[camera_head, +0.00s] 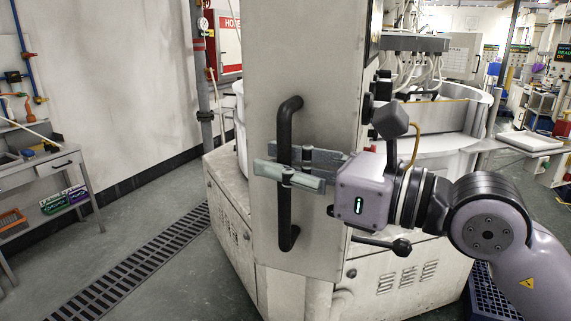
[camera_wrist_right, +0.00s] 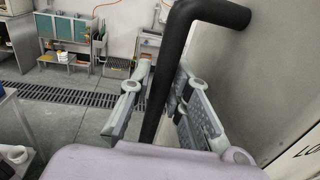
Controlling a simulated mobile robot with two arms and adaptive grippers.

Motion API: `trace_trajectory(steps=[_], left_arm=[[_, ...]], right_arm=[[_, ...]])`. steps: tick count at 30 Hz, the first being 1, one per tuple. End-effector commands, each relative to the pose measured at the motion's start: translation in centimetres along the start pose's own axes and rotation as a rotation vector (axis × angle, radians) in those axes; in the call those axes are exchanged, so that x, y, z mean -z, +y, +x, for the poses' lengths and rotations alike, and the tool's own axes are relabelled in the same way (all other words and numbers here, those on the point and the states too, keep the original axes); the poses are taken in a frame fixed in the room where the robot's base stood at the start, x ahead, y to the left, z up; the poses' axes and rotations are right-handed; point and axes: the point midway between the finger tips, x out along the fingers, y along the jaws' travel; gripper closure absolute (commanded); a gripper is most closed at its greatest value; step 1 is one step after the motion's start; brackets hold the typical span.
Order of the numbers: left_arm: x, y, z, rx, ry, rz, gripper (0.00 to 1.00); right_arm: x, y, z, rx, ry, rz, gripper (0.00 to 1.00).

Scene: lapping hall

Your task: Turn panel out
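The panel (camera_head: 303,68) is a tall pale grey upright plate on the machine, with a black vertical bar handle (camera_head: 284,135). My right gripper (camera_head: 287,172) is level with the middle of the handle, one finger on each side of it. In the right wrist view the handle (camera_wrist_right: 164,85) runs between the two fingers of the right gripper (camera_wrist_right: 164,98). Gaps show beside the bar, so the fingers stand open around it; contact at the tips is hard to judge. The panel (camera_wrist_right: 272,75) fills the right of that view. My left gripper is not in view.
A lever with a black knob (camera_head: 401,247) sticks out below my right gripper. The machine's lower cabinet (camera_head: 400,284) stands behind it. A grey bench (camera_head: 45,168) is at the left. The floor with a drain grate (camera_head: 130,262) is clear between.

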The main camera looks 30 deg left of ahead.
Motion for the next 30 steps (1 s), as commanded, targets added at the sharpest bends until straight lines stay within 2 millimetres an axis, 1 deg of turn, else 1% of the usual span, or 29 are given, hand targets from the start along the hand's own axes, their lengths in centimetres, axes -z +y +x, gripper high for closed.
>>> trace_trajectory(steps=[1,7,17,20,22,30], left_arm=[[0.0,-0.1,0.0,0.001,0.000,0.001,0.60],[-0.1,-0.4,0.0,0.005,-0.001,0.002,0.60],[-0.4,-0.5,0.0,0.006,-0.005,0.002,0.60],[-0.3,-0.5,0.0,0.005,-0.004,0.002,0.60],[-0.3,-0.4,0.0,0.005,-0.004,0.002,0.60],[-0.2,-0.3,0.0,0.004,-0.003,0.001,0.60]], right_arm=[[0.0,0.1,0.0,-0.001,0.000,0.000,0.78],[-0.1,-0.1,-0.1,0.002,-0.001,0.000,0.65],[-0.1,-0.2,-0.4,0.005,-0.002,0.000,0.65],[-0.1,-0.3,-1.4,0.006,-0.002,0.002,0.65],[0.0,-0.3,-2.7,0.008,-0.002,0.000,0.65],[0.0,-0.3,-8.5,0.007,-0.001,0.002,0.65]])
